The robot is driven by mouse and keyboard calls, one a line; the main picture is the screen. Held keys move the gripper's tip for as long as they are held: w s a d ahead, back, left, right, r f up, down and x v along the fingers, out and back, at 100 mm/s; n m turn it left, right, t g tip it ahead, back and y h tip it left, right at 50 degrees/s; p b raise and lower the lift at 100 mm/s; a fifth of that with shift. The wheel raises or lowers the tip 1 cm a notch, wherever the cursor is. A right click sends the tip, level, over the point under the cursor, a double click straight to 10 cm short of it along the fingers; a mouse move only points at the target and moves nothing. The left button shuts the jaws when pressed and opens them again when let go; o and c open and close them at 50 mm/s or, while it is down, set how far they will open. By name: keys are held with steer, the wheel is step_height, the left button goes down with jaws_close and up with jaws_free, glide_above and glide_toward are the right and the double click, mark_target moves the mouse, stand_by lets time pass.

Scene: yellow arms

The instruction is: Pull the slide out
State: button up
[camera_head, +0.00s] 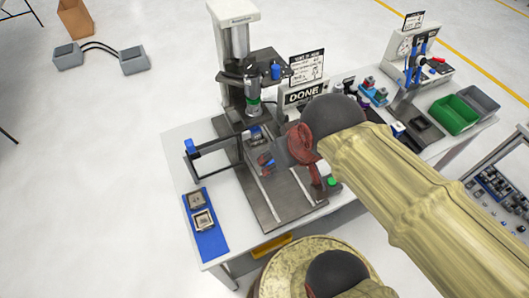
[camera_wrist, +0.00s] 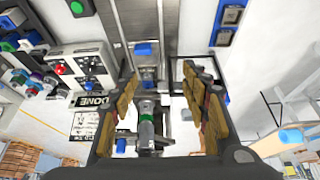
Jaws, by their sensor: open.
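The press fixture (camera_head: 240,75) stands on the white table, with a dark base plate and two light rails (camera_head: 285,185) running to the front. The slide (camera_head: 254,141), a small carriage with a blue piece on it, sits at the back of the rails beneath the press head. It also shows in the wrist view (camera_wrist: 146,73), between the finger lines. My gripper (camera_head: 276,168) is above the rails, in front of the press; its fingers are spread and empty in the wrist view (camera_wrist: 157,82). Its arm and wrist hide part of the base. Contact with the slide cannot be told.
A bar with a blue knob (camera_head: 189,146) juts out left of the press. A blue mat (camera_head: 211,237) holds two square parts. A DONE sign (camera_head: 304,94) stands right of the press. Green and grey bins (camera_head: 454,114) are further right.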

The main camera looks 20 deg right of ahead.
steer(key=o, duration=0.4)
steer(key=w+d+f+g, duration=0.1)
steer(key=w+f+g, duration=0.1)
steer(key=f, duration=0.4)
steer(key=w+d+f+g+p, duration=0.1)
steer(key=w+d+f+g, duration=0.1)
steer(key=w+f, duration=0.3)
steer(key=w+d+f+g, duration=0.2)
steer(key=w+f, duration=0.2)
steer(key=f, duration=0.3)
steer(key=shift+w+d+f+m, duration=0.1)
steer(key=shift+w+f+m, duration=0.05)
steer(key=shift+f+m, duration=0.15)
steer(key=shift+t, duration=0.3)
steer(key=w, duration=0.1)
steer(key=w+f, duration=0.1)
steer(key=w, duration=0.1)
steer(key=w+d, duration=0.1)
steer(key=w, duration=0.1)
steer(key=shift+w+f, duration=0.1)
steer(key=shift+f, duration=0.2)
steer(key=shift+n, duration=0.4)
steer(key=shift+f+b, duration=0.7)
steer(key=shift+f, duration=3.1)
steer(key=shift+c, duration=0.7)
steer(key=c, duration=1.5)
jaws_close()
